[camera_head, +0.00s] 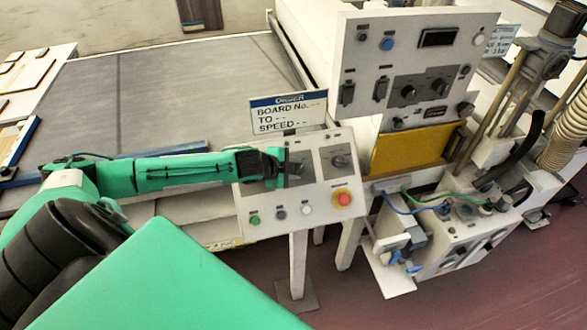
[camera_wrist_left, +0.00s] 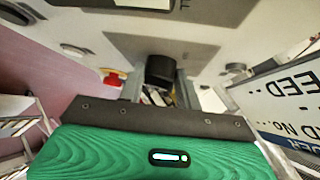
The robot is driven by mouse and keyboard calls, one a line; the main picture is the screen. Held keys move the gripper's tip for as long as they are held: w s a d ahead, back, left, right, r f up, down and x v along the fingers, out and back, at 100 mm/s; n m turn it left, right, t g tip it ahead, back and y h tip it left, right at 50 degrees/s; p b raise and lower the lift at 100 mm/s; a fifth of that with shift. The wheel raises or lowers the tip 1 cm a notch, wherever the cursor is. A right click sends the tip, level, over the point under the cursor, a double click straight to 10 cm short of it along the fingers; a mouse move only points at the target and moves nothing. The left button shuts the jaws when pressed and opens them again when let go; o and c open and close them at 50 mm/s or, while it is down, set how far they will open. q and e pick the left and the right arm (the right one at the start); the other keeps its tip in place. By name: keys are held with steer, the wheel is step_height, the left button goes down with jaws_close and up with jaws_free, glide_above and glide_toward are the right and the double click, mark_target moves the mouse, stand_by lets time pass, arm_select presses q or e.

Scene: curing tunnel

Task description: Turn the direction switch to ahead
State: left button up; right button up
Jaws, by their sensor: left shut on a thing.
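The sloped white console (camera_head: 262,200) stands at the end of the belt on a white post. My left gripper (camera_head: 288,168) reaches in from the left and is shut on the console's left black knob, which I take to be the direction switch (camera_wrist_left: 160,70). In the left wrist view the dark round knob sits between the two grey fingers on a grey plate. The gripper hides most of this knob in the head view, and I cannot read its label or its setting. My right gripper is not in view.
A second knob (camera_head: 340,161) sits on the console's right plate. Green (camera_head: 254,220) and white (camera_head: 306,210) buttons and a red stop button (camera_head: 343,197) line its lower edge. The order sign (camera_head: 288,112) stands just behind. A larger control panel (camera_head: 415,60) rises behind right.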

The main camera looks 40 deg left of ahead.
arm_select(q)
steer(key=o, duration=1)
steer(key=shift+c, duration=0.2)
steer(key=shift+s+a+r+b, duration=0.2)
steer(key=shift+s+r+b, duration=0.2)
steer(key=shift+s, duration=0.2)
steer(key=b+v, duration=0.5)
steer(key=v, duration=0.7)
steer(key=shift+r, duration=0.2)
